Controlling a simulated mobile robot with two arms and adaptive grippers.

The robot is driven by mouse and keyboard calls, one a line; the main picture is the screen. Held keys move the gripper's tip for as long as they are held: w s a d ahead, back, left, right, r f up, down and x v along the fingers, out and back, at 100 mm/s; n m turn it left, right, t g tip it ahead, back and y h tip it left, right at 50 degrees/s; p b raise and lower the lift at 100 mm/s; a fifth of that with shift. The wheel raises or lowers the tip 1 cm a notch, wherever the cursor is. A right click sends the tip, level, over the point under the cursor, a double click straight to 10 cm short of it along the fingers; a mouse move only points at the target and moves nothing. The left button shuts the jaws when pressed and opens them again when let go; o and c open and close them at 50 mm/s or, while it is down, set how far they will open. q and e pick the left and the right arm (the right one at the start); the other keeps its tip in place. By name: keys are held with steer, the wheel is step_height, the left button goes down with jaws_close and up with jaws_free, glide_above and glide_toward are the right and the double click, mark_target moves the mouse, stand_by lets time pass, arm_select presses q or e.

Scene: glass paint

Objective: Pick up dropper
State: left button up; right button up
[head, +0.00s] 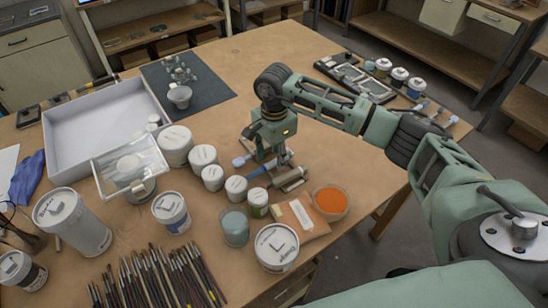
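My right gripper (281,158) points down over the middle of the table, behind the small white jars. Its fingertips are small and partly overlap the objects below, so I cannot tell whether it is open or shut. A slim blue item with a pale bulb-like end (240,162) lies at the fingers' left and looks like the dropper, though this is unclear. I cannot tell whether the gripper touches it. A short grey-brown roll (290,178) lies just in front of the fingers. My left gripper is not in view.
White lidded jars (203,158) crowd the left of the gripper. A white tray (62,122) is at left. Bare table shows behind my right arm.

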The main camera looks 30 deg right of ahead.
steer(key=shift+f, duration=0.45)
steer(key=shift+c, duration=0.3)
steer(key=shift+c, duration=0.9)
jaws_close()
steer(key=shift+r, duration=0.1)
